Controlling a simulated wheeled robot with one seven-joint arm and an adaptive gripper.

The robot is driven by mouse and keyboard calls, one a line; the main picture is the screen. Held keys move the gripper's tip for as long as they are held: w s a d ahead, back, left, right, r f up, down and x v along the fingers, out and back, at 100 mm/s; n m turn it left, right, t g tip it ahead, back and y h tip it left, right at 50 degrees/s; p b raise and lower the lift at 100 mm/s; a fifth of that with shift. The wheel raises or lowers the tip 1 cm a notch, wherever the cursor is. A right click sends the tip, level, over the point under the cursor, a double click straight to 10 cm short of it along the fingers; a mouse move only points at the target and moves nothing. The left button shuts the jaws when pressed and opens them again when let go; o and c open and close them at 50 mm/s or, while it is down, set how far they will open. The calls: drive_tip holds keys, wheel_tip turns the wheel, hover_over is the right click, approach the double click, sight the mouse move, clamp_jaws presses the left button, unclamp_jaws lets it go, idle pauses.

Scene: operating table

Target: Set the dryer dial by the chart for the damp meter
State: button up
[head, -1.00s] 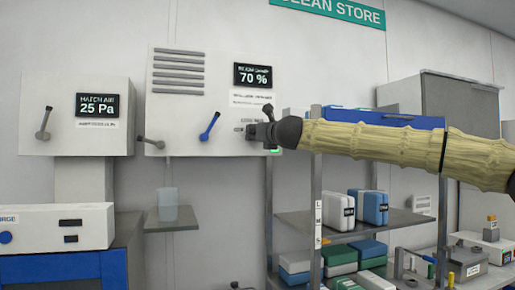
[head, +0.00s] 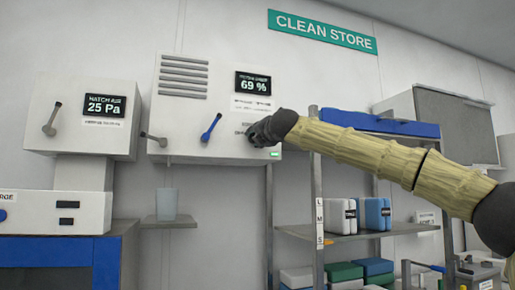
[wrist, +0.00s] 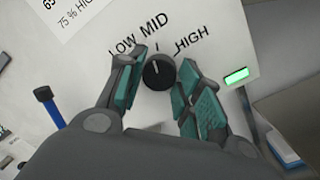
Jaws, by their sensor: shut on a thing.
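The damp meter display (head: 253,84) on the white dryer box (head: 180,115) reads 69 %. The dial (wrist: 158,73) is a round black knob in the wrist view, with LOW, MID and HIGH printed around its top. Its pale mark points up, roughly at MID. My gripper (wrist: 155,78) has its teal-padded fingers on both sides of the dial and is shut on it. In the head view my gripper (head: 263,132) hides the dial. The chart (wrist: 77,15) is cut off in the wrist view; "75 % HIGH" is legible on it.
A green lamp (wrist: 237,76) glows right of the dial. A blue-handled lever (head: 211,128) and a grey lever (head: 154,139) are left of it. A hatch air box (head: 84,116) reading 25 Pa hangs further left. A shelf rack (head: 317,190) stands below my arm.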

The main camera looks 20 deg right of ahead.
drive_tip(key=shift+d+m+b, duration=0.15)
drive_tip(key=shift+m+b, duration=0.8)
drive_tip(key=shift+m, duration=0.05)
drive_tip(key=shift+r, duration=0.1)
drive_tip(key=o, duration=1)
drive_tip(key=shift+d, duration=0.1)
drive_tip(key=shift+o, duration=0.2)
drive_tip(key=shift+s, duration=0.1)
drive_tip(key=s+f, duration=0.1)
drive_tip(key=s, duration=1)
drive_tip(key=shift+s+f, duration=0.15)
drive_tip(key=shift+s, duration=0.25)
